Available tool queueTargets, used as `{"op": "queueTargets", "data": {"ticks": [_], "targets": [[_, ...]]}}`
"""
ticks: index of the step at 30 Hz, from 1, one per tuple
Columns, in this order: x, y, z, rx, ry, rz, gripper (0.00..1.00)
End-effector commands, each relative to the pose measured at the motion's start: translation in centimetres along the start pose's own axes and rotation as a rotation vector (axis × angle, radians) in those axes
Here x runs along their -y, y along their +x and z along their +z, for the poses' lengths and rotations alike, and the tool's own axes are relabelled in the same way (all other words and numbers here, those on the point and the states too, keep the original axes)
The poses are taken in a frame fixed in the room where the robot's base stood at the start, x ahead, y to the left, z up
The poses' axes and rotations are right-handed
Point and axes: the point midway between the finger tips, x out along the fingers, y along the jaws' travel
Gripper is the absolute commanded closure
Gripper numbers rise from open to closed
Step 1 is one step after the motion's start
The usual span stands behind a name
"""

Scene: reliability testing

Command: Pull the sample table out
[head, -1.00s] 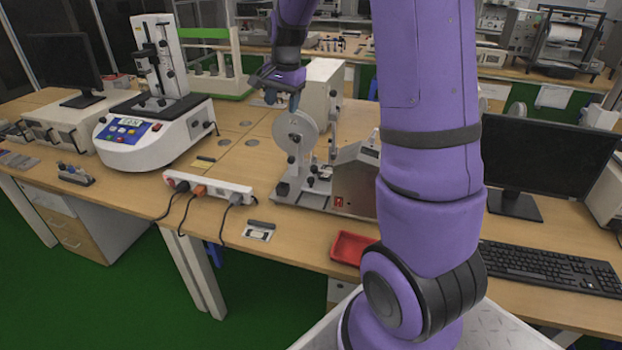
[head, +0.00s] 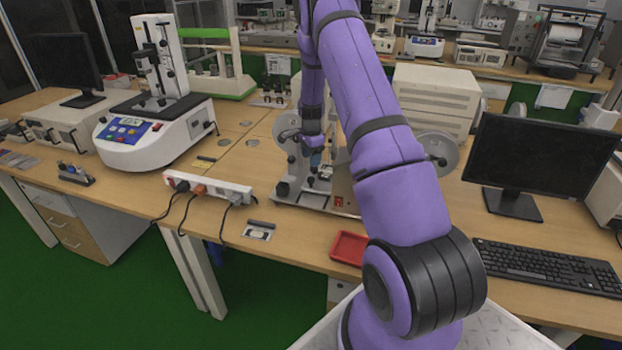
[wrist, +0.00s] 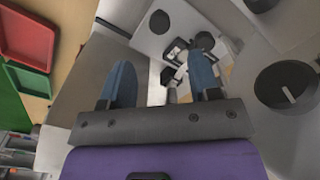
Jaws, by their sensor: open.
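The test machine (head: 287,190) stands on the wooden bench, with a pale wheel and an upright metal frame. A small metal-and-black fixture low on it, apparently the sample table (head: 325,172), is partly hidden by my gripper. My gripper (head: 314,163) points down just above this fixture. In the wrist view, the two blue fingers of my gripper (wrist: 163,85) are spread apart with nothing held. The fixture with its black knobs (wrist: 176,50) lies beyond and between the fingertips. I cannot tell whether a finger touches it.
A red tray (head: 348,248) lies on the bench at the machine's front right. A power strip (head: 210,188) with cables is to its left. A monitor (head: 540,160) and keyboard (head: 545,270) stand right. A white tester (head: 155,130) is at left.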

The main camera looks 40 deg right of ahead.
Motion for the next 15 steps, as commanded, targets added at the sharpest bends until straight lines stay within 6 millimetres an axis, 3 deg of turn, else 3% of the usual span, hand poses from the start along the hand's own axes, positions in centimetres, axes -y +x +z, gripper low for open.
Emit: {"op": "queueTargets", "data": {"ticks": [9,15], "targets": [[-0.1,5.6,0.0,0.001,-0.001,0.004,0.44],[-0.1,8.2,0.0,0.002,-0.002,0.002,0.44]]}}
